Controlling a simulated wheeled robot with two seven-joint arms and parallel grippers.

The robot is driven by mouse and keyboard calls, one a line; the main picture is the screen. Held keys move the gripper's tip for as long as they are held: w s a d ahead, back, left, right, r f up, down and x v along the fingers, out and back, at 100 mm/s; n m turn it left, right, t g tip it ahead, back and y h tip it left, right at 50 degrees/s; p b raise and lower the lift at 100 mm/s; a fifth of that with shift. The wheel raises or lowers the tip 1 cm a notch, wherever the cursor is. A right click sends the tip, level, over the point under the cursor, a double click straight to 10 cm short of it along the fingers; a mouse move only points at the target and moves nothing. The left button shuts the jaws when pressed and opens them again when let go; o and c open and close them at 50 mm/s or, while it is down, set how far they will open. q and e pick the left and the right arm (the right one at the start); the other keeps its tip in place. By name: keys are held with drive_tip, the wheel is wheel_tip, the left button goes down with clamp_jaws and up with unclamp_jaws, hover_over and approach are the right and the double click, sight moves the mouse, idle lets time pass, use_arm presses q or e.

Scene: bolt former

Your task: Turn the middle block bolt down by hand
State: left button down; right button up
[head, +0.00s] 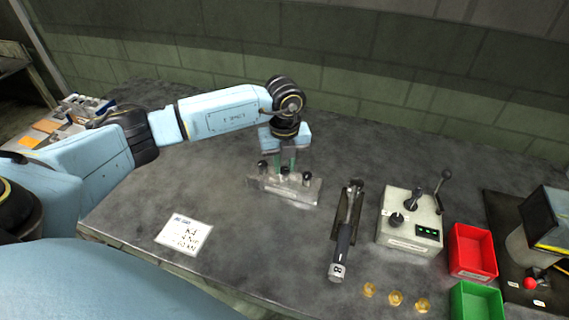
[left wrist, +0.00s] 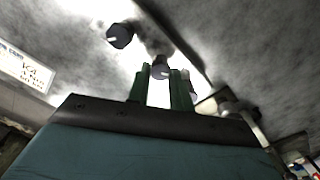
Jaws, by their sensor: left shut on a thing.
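A pale metal block (head: 290,192) stands on the grey table and carries three dark-headed bolts in a row. The left bolt (head: 262,167) and the right bolt (head: 306,178) stand free. My left gripper (head: 284,166) points down from above and is shut on the middle bolt (head: 284,173). In the left wrist view its green fingers (left wrist: 160,82) stand on either side of the middle bolt's dark head (left wrist: 160,71). Another bolt head (left wrist: 120,36) stands apart from them. The fingers partly hide the block there. My right gripper is not in view.
Right of the block lie a black-handled tool in a holder (head: 346,222), a control box with levers (head: 410,220), a red bin (head: 472,252), a green bin (head: 476,301) and brass rings (head: 395,298). A handwritten card (head: 185,232) lies front left. Bare table surrounds the block.

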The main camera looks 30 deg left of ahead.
use_arm(q)
drive_tip(key=m, duration=0.3)
drive_tip(key=shift+m+b, duration=0.4)
drive_tip(key=m+b, duration=0.1)
drive_tip(key=m, duration=0.2)
drive_tip(key=shift+m, duration=0.3)
drive_tip(key=m+b, duration=0.1)
drive_tip(key=m, duration=0.2)
drive_tip(key=shift+m+b, duration=0.55)
drive_tip(key=shift+m, duration=1.25)
drive_tip(key=shift+w+r, duration=0.1)
drive_tip(key=c, duration=1.2)
unclamp_jaws()
drive_tip(key=shift+c, duration=0.2)
